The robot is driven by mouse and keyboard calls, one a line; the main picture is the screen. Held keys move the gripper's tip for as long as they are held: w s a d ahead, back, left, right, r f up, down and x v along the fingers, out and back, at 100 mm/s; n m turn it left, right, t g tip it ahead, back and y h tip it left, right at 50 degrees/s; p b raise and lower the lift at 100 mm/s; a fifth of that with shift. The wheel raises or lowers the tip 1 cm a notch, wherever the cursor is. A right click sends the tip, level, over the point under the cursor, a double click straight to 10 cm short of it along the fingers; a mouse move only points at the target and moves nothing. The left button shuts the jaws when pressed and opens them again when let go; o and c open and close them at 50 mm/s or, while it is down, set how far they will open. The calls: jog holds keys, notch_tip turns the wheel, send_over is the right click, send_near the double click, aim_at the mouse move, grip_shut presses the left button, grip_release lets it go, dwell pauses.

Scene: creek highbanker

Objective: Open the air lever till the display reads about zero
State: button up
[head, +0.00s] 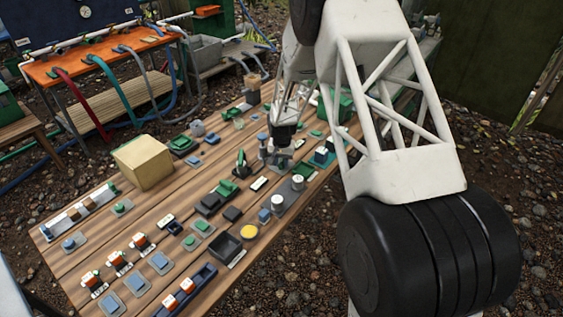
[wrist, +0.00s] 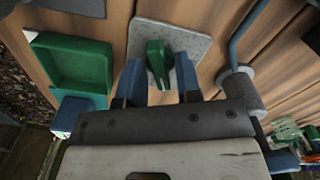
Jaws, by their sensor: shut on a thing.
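In the wrist view a green lever (wrist: 155,58) stands on a speckled grey plate (wrist: 195,38) fixed to the wooden bench. My gripper (wrist: 158,66) has its two dark blue fingers on either side of this lever and is shut on it. Whether it is the air lever I cannot tell from any label. In the head view my gripper (head: 283,148) is low over the far right part of the bench; the lever is hidden there. I cannot make out a display reading in either view.
A green tray (wrist: 73,38) lies left of the lever in the wrist view. A grey cylinder with a blue rod (wrist: 245,38) stands close on the right. In the head view the wooden bench (head: 100,247) is crowded with small fittings and a tan box (head: 143,163).

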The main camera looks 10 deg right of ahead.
jog(key=shift+m, duration=2.5)
jog(key=o, duration=0.4)
jog(key=shift+o, duration=0.2)
jog(key=shift+r, duration=3.5)
jog(key=shift+r, duration=0.1)
